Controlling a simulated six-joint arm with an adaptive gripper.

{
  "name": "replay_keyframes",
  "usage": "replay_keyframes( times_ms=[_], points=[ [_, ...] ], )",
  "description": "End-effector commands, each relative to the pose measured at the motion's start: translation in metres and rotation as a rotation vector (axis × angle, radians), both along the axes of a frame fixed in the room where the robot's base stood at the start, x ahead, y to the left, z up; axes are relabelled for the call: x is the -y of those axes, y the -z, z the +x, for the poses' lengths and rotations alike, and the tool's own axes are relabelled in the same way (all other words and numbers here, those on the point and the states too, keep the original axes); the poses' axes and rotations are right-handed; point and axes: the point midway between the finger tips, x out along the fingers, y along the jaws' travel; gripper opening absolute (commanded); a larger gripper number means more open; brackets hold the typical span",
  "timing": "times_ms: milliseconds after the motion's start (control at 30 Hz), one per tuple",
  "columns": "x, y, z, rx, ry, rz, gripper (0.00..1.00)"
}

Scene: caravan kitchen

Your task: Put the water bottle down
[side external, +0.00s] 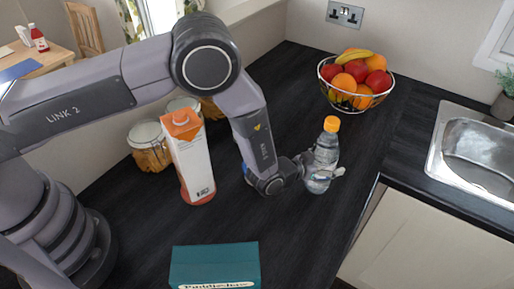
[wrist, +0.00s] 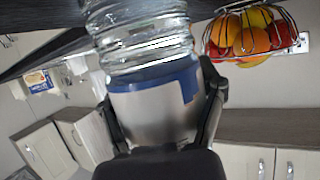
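The water bottle (side external: 326,152) is clear with an orange cap and stands nearly upright, tilted slightly, in the side view. My gripper (side external: 322,172) is shut around its lower half, one finger on each side. In the wrist view the bottle (wrist: 150,85) fills the middle, with clear ribbed plastic and a blue and silver band between my fingers. The bottle's base is close to the dark worktop (side external: 285,235); I cannot tell whether it touches.
A wire fruit bowl (side external: 333,97) stands behind the bottle. An orange and white carton (side external: 190,160) and jars (side external: 150,147) stand left of my forearm. A teal box (side external: 215,265) lies in front.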

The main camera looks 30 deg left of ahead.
Motion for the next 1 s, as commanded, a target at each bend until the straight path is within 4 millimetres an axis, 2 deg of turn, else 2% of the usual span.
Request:
replay_keyframes(
  times_ms=[33,133,167,567,767,1000],
  points=[
    [0.000,0.000,0.000,0.000,0.000,0.000,0.80],
    [0.000,0.000,0.000,0.000,0.000,0.000,0.93],
    [0.000,0.000,0.000,0.000,0.000,0.000,0.94],
    [-0.001,-0.004,-0.003,0.000,0.000,0.000,0.94],
    [-0.012,-0.015,-0.030,-0.001,0.003,0.002,0.94],
    [-0.032,-0.032,-0.075,-0.003,0.002,0.001,0.94]
  ],
)
